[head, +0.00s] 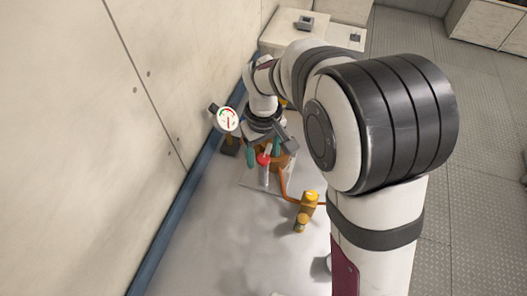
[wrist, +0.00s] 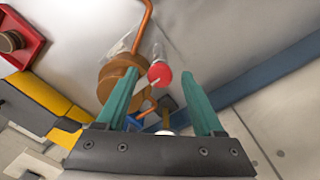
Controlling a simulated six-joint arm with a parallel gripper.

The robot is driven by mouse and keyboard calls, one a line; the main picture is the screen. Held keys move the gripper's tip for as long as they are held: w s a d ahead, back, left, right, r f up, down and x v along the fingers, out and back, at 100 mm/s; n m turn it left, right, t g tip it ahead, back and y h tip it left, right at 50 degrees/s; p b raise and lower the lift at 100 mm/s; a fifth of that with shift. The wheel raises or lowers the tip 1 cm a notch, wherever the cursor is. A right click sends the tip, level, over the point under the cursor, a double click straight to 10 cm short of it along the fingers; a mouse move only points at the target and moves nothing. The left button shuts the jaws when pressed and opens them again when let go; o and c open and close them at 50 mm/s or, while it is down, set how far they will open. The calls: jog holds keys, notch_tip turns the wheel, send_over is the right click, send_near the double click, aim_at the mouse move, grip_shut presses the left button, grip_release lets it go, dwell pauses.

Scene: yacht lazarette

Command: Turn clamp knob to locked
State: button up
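A red round knob (head: 263,159) tops a pale upright cylinder beside an orange-brown round body (head: 284,163). The red knob also shows in the wrist view (wrist: 159,73), near the tips of my teal fingers; I cannot tell whether they touch it. No label marks which part is the clamp knob. My gripper (head: 263,151) is open, with a clear gap between its fingers in the wrist view (wrist: 159,78). The orange-brown body (wrist: 117,80) is behind the left finger. My wrist hides part of the fixture in the head view.
A round gauge (head: 227,119) stands by the wall at left. A copper pipe (head: 284,188) runs to a yellow-capped brass fitting (head: 309,201). A red tray (wrist: 19,38) is at upper left in the wrist view. The pale surface in front is mostly clear.

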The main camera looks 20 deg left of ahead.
aim_at(264, 158)
notch_tip(264, 158, up, 16)
dwell(0.4)
jog(key=shift+f, duration=0.1)
jog(key=s+d+f+m+y, duration=0.1)
jog(key=s+d+m, duration=0.8)
jog(key=d, duration=0.5)
jog(key=s+d+f+m, duration=0.2)
jog(key=s+m, duration=0.1)
jog(key=s, duration=0.2)
jog(key=s+d+f+m, duration=0.2)
jog(key=s+f+m, duration=0.1)
jog(key=s, duration=0.2)
jog(key=shift+s+d+f+y, duration=0.25)
jog(key=shift+s+d+y, duration=0.05)
jog(key=shift+y, duration=0.1)
